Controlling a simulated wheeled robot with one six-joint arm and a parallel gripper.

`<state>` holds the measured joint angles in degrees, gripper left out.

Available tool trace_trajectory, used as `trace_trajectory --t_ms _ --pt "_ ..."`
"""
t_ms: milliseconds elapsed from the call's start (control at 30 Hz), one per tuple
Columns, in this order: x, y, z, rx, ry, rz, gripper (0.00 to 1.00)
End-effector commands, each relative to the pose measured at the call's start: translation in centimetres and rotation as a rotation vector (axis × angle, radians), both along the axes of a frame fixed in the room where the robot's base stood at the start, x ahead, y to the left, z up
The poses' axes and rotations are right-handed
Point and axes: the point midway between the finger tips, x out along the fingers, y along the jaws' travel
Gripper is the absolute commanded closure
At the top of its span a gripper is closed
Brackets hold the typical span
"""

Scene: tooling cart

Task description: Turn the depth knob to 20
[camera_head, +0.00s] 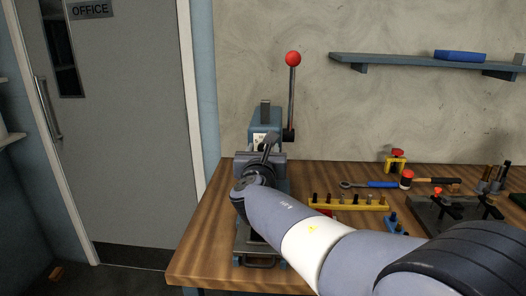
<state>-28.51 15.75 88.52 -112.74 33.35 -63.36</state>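A blue bench press (265,118) stands at the left end of the wooden workbench. Its lever (292,90) points up and ends in a red ball. A small pale plate (259,141) shows on the press front; its marks are too small to read. My gripper (269,142) is in front of the press at the height of this plate. My wrist and forearm cover much of the press's lower front. I cannot make out the depth knob or its setting, nor whether my gripper touches it. The finger gap is too small to judge.
On the workbench (208,250), right of my arm, are a yellow rack (347,204) with several pegs, a blue-handled wrench (381,184), a hammer (431,181) and a yellow clamp (396,163). A shelf (400,64) hangs above. A grey door (130,130) is at left.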

Motion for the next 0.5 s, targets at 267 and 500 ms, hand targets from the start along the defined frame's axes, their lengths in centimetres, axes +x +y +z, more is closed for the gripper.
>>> trace_trajectory --t_ms 267,500 --pt "-0.03 0.01 0.0 0.0 0.0 0.0 0.78" --pt "-0.04 0.01 -0.01 0.0 0.0 0.0 0.94"
